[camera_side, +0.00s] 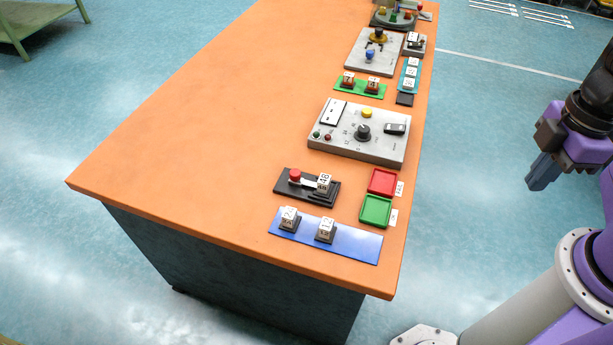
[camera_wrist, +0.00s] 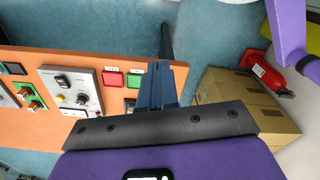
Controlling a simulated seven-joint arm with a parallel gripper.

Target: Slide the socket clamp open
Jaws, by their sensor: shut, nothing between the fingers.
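A black base (camera_side: 285,192) on the orange table carries a red knob (camera_side: 295,174) on a pale slider bar and a white numbered cube (camera_side: 323,182) at the bar's right end. This looks like the socket clamp; the bar reaches the cube. In the wrist view, my gripper largely hides that area, and the clamp cannot be made out clearly. My gripper (camera_side: 541,180) is off the table's right side, well away from the clamp. Its dark blue fingers (camera_wrist: 157,84) are together and empty.
A red tray (camera_side: 382,181) and a green tray (camera_side: 376,211) lie right of the clamp. A blue plate (camera_side: 355,241) with two cubes is in front. A grey control panel (camera_side: 345,145) with a knob stands behind. The table's left half is clear. Cardboard boxes (camera_wrist: 240,100) show in the wrist view.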

